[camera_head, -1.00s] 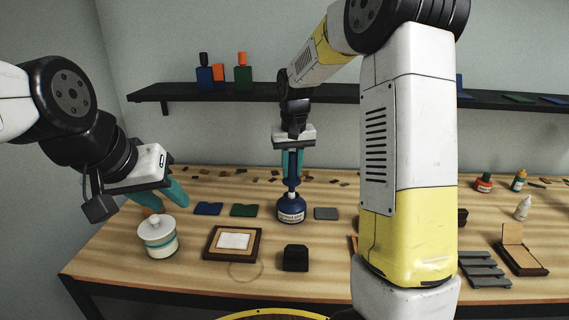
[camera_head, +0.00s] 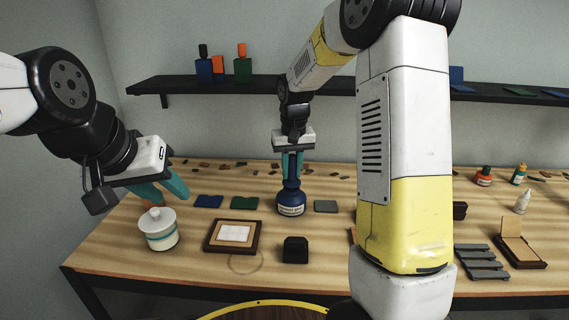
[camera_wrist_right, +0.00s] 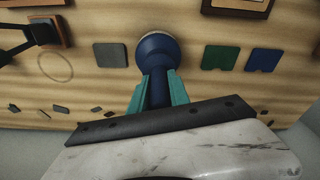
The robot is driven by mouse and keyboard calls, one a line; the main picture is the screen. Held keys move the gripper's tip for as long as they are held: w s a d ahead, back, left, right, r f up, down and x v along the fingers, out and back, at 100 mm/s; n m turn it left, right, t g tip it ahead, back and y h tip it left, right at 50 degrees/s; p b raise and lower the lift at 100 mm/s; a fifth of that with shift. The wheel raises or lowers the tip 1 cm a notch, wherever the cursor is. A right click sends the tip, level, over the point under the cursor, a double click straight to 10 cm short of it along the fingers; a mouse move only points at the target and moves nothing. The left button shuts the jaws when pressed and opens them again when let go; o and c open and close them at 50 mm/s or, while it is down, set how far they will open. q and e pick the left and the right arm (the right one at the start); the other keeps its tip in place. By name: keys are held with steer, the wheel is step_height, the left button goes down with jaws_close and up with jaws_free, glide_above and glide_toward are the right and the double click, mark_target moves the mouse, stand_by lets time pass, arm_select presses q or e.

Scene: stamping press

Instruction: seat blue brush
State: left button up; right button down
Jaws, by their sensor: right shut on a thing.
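The blue brush (camera_head: 292,169) stands upright over the blue bottle (camera_head: 291,204), which has a white label and stands on the table. My right gripper (camera_head: 292,162) is shut on the brush handle from above. In the right wrist view the handle (camera_wrist_right: 158,88) sits between the teal fingers of the right gripper (camera_wrist_right: 158,92), with the wide blue round part (camera_wrist_right: 157,48) beyond. The brush's lower end meets the bottle's top with no gap visible; whether it is fully down I cannot tell. My left gripper (camera_head: 160,192) is open and empty, above and behind the white lidded jar (camera_head: 159,229).
Blue (camera_head: 209,201) and green (camera_head: 244,203) plates lie left of the bottle, a grey plate (camera_head: 325,206) right of it. A framed tray (camera_head: 213,247) and black block (camera_head: 295,250) are in front. A shelf (camera_head: 180,87) with bottles runs behind.

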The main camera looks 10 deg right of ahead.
mark_target(292, 156)
steer(key=shift+f, duration=0.9)
steer(key=c, duration=1.1)
jaws_free()
steer(key=shift+c, duration=0.2)
steer(key=r, duration=0.6)
steer(key=shift+s+r, duration=0.5)
steer(key=shift+r, duration=0.35)
